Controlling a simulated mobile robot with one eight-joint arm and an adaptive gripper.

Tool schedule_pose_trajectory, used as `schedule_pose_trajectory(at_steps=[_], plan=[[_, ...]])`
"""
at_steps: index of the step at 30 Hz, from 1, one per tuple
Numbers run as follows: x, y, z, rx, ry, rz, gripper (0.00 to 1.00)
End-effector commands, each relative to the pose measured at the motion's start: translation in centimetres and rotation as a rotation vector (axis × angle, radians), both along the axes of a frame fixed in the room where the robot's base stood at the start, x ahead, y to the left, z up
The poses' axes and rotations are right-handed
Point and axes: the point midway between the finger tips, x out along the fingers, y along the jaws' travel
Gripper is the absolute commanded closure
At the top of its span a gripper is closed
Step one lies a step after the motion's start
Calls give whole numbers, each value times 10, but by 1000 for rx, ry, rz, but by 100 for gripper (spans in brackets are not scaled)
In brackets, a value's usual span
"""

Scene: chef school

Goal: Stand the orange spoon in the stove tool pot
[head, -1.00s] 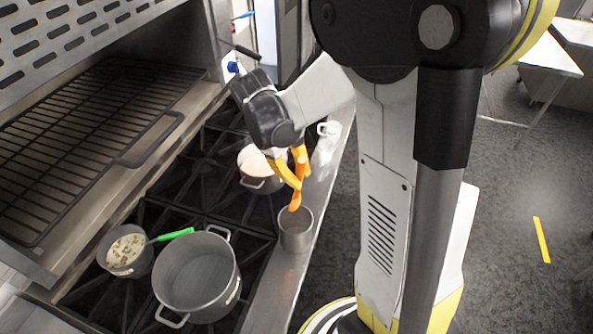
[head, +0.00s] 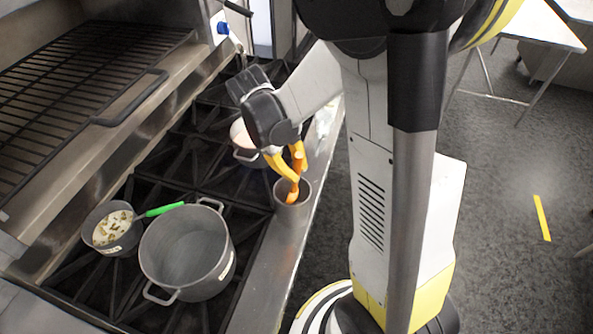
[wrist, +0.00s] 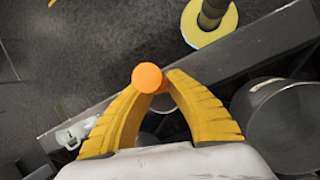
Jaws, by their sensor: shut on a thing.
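The orange spoon (head: 294,188) is held upright, slightly tilted, between the yellow fingers of my gripper (head: 297,168), which is shut on it. In the wrist view the round orange end of the spoon (wrist: 148,77) points up at the camera between the fingertips (wrist: 155,88). The grey metal tool pot (head: 292,214) stands on the steel ledge at the stove's edge, right below the gripper. The spoon's lower end is at the pot's mouth in the head view; I cannot tell how far inside it is.
A large empty pot (head: 185,255) stands on the burners, with a small pan of food (head: 112,240) and a green-handled utensil (head: 165,210) beside it. Another pot (head: 243,150) is behind my gripper. The steel ledge (head: 268,270) is clear in front of the tool pot.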

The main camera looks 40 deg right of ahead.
Motion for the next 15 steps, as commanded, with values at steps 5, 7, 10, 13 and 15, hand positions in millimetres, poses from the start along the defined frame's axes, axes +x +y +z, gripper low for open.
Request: schedule_pose_trajectory(at_steps=[5, 7, 10, 13, 15], plan=[[5, -2, -24, 0, 0, 0, 100], [6, -3, -31, 0, 0, 0, 100], [9, -4, -42, 0, 0, 0, 100], [12, -5, -53, 0, 0, 0, 100], [13, -5, -60, 0, 0, 0, 100]])
